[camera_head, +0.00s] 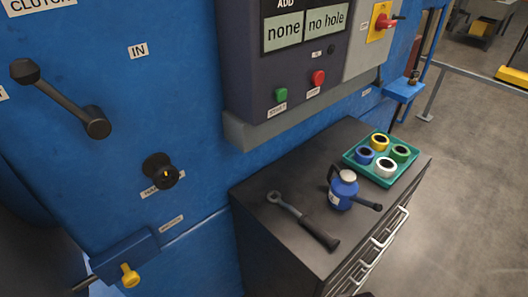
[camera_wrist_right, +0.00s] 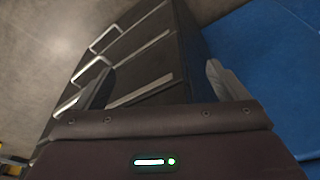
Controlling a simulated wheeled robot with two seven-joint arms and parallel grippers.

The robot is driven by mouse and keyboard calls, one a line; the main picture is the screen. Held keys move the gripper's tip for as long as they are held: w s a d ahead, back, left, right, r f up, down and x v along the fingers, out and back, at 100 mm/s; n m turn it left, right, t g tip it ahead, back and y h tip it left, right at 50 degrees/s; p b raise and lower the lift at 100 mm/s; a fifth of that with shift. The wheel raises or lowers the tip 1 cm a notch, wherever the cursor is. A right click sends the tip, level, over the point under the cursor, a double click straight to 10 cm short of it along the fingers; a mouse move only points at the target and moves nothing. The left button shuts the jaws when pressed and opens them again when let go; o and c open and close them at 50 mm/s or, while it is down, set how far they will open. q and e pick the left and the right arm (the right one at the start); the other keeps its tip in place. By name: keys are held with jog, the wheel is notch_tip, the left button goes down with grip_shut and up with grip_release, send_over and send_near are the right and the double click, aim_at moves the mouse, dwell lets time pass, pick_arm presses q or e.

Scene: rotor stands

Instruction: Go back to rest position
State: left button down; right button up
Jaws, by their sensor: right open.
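My right gripper (camera_wrist_right: 160,90) shows in the right wrist view with its two fingers spread apart and nothing between them. Behind the fingers are the dark cabinet's front and its drawer handles; I cannot tell how far away they are. In the head view, neither gripper can be made out. A small dark shape at the bottom edge of the head view is too little to identify.
A dark drawer cabinet (camera_head: 262,186) stands against the blue machine (camera_head: 205,130). On it are a wrench (camera_head: 303,220), a blue canister (camera_head: 342,190) and a green tray (camera_head: 412,173) with several coloured rings. Grey floor (camera_head: 470,190) lies open to the right.

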jog(key=s+d+f+g+b, duration=0.15)
jog(key=s+f, duration=0.25)
jog(key=f, duration=0.8)
jog(key=s+f+t+b, duration=0.15)
jog(key=s+f, duration=0.25)
jog(key=f, duration=0.8)
jog(key=s+d+f+g+b, duration=0.1)
jog(key=s+d+f+b, duration=0.1)
jog(key=s+f, duration=1.1)
jog(key=shift+s+d+g+b, duration=0.25)
jog(key=shift+s+g+b, duration=0.15)
jog(key=shift+s, duration=0.65)
